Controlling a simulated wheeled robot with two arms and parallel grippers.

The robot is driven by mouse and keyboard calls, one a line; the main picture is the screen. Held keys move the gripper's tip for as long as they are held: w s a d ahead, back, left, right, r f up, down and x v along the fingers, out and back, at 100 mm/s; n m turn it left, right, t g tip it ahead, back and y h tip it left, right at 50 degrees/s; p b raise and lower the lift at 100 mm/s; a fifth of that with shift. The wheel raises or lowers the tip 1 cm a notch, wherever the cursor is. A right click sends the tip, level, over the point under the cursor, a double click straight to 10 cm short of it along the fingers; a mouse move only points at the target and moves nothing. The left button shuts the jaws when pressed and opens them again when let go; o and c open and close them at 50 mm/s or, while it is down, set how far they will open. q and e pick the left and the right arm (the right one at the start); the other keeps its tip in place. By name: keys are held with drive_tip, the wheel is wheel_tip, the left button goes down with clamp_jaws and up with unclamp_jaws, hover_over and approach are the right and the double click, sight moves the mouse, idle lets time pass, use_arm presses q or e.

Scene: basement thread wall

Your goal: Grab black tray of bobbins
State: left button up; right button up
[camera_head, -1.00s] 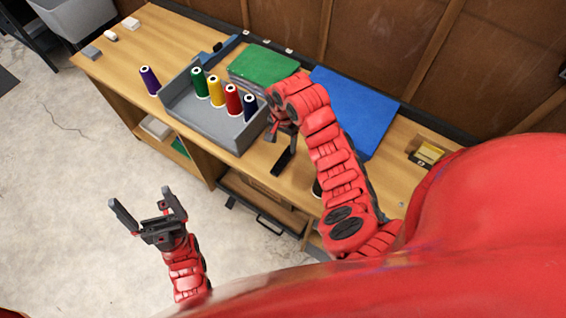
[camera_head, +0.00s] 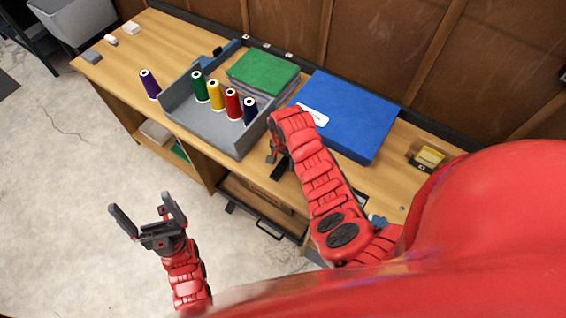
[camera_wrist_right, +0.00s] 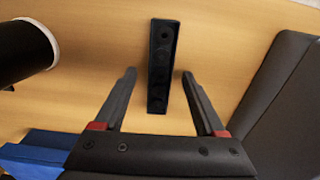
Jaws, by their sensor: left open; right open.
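The black tray of bobbins (camera_wrist_right: 162,65) is a narrow black strip with round hollows, lying on the wooden bench top in the right wrist view. In the head view its dark end (camera_head: 281,169) shows at the bench's front edge, partly hidden by my right gripper (camera_head: 274,152). In the wrist view my right gripper (camera_wrist_right: 158,75) is open, with one finger on each side of the tray and gaps between. Whether the fingers are down at tray height I cannot tell. My left gripper (camera_head: 140,204) is open and empty over the floor, away from the bench.
A grey open tray (camera_head: 215,128) with several thread cones stands left of my right gripper. A purple cone (camera_head: 150,84) stands beside it. A blue case (camera_head: 350,115) and a green cloth stack (camera_head: 262,72) lie behind. A black cylinder (camera_wrist_right: 22,48) is close in the wrist view.

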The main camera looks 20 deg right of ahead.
drive_tip(key=shift+f, duration=0.25)
clamp_jaws()
drive_tip(key=shift+r, duration=0.15)
idle(0.4)
